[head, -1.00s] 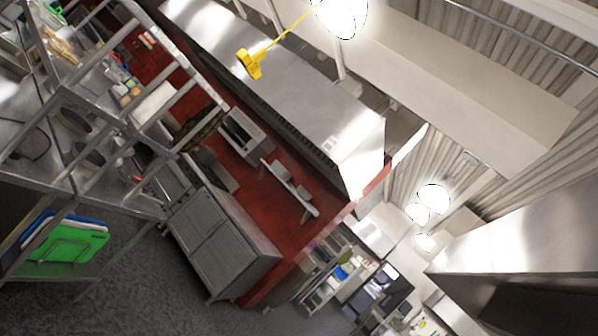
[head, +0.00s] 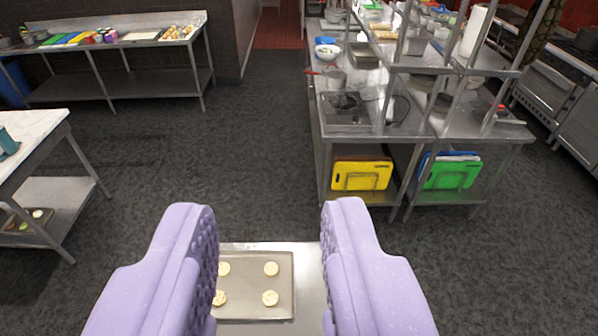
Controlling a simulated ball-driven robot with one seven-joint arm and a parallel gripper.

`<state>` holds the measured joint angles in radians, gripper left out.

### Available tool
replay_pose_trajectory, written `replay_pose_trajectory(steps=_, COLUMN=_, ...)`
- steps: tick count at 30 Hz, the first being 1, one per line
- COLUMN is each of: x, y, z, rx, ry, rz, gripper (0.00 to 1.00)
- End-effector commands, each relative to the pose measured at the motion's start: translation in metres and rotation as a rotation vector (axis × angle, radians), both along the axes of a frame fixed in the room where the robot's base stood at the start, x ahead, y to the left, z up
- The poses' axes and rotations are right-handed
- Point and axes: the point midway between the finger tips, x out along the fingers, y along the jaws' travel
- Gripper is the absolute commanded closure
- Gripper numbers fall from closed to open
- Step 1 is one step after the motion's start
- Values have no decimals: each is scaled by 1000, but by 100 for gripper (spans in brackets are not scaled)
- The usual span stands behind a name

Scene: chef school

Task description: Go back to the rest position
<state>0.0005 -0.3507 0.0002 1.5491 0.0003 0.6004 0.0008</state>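My gripper (head: 268,225) shows at the bottom of the head view, with its two purple padded fingers wide apart. Nothing is between the fingertips. Below and beyond the fingers, a baking tray (head: 284,312) with several pale round dough pieces (head: 270,298) lies on a metal surface (head: 309,290). The left finger hides part of the tray. I cannot see any contact between the fingers and the tray.
A steel workbench (head: 345,135) with yellow (head: 362,174) and green (head: 452,174) cutting boards stands at the right. A white-topped table (head: 30,135) is at the left. A long steel table (head: 120,40) stands at the back left. Dark floor (head: 240,140) between them is clear.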

Motion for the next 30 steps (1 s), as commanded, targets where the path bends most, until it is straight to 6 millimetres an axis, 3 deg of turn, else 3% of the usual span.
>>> replay_pose_trajectory(steps=5, x=0, y=0, z=-50, rx=-1, ry=1, rz=0, gripper=66)
replay_pose_trajectory(steps=18, x=1, y=0, z=-210, rx=-1, ry=1, rz=0, gripper=66)
replay_pose_trajectory(steps=23, x=0, y=0, z=-235, rx=-1, ry=1, rz=0, gripper=66)
replay_pose_trajectory(steps=30, x=0, y=0, z=-232, rx=-1, ry=1, rz=0, gripper=66)
